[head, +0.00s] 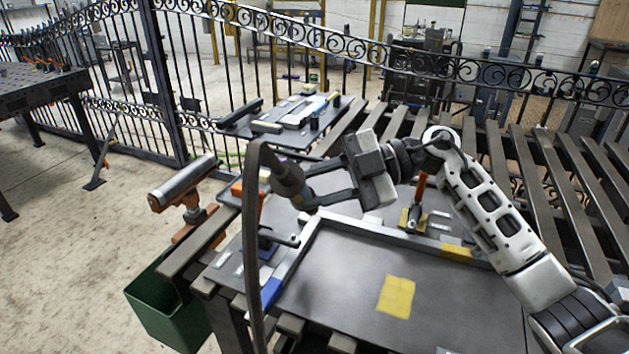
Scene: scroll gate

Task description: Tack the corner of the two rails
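Two grey flat rails meet at a corner on the dark table. One rail (292,256) runs toward the front left and has a blue end. The other rail (375,230) runs to the right and has a yellow patch. My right gripper (311,184) comes in from the right, above the corner. It appears shut on a dark torch (288,178) with a thick cable (252,240) looping down at the left. The torch's tip seems to point down near the corner; I cannot tell whether it touches. My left gripper is out of view.
A yellow square (396,296) lies on the table (345,285). A green bin (172,312) and a roller stand (184,182) are at left. Slats (560,190) lie behind.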

